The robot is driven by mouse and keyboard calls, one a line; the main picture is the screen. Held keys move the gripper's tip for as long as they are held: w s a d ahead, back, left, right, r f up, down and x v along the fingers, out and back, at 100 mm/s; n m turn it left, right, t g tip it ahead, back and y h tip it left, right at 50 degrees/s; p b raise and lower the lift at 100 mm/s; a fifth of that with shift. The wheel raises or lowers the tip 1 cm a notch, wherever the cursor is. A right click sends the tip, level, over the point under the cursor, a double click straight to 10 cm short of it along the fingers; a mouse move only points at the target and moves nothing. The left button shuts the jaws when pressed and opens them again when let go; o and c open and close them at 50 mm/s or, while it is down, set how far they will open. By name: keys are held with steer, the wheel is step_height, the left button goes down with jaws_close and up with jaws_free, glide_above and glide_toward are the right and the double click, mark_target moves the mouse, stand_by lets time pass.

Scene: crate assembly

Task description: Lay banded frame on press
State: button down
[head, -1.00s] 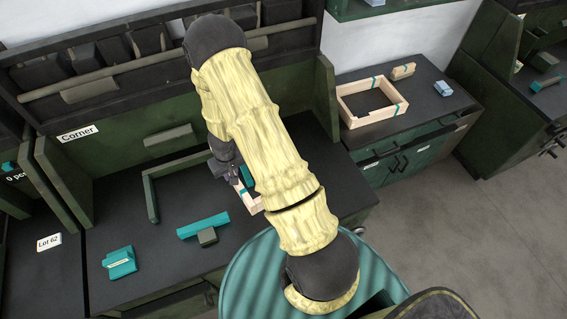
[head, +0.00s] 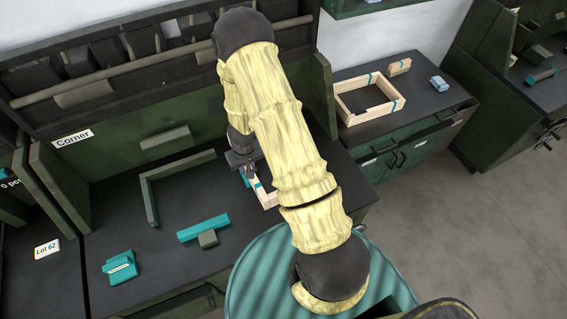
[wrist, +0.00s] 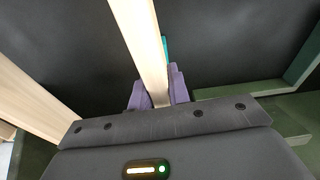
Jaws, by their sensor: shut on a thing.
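A pale wooden frame with teal bands (head: 265,193) is partly hidden behind my arm in the head view, over the dark bench. My gripper (head: 243,160) is shut on one wooden side of it. In the wrist view the purple finger pads (wrist: 157,92) press on both sides of a pale bar (wrist: 140,40), with a teal band just beyond. Another bar of the frame (wrist: 30,100) runs along the left. I cannot tell whether the frame touches the bench. No part is clearly recognisable as the press; a green L-shaped fence (head: 150,190) stands on the bench, left of my gripper.
A teal bar with a grey block (head: 207,238) and a teal block (head: 119,268) lie on the front of the bench. Another wooden frame with teal bands (head: 355,118) lies on the right-hand cabinet, beside a small wooden piece (head: 399,66) and a blue-grey block (head: 438,83).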

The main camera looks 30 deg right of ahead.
steer(key=s+d+f+p, duration=0.1)
steer(key=d+f, duration=0.4)
steer(key=d, duration=0.7)
steer(key=shift+s+d+f+m, duration=0.2)
steer(key=shift+s+d+m, duration=0.05)
steer(key=shift+d+m, duration=0.1)
steer(key=shift+f, duration=0.1)
step_height(320, 180, down, 5)
steer(key=b, duration=0.5)
steer(key=shift+b, duration=0.3)
steer(key=shift+f, duration=0.65)
steer(key=shift+r+p, duration=0.1)
steer(key=shift+p, duration=0.6)
steer(key=shift+f, duration=0.3)
stand_by(0.7)
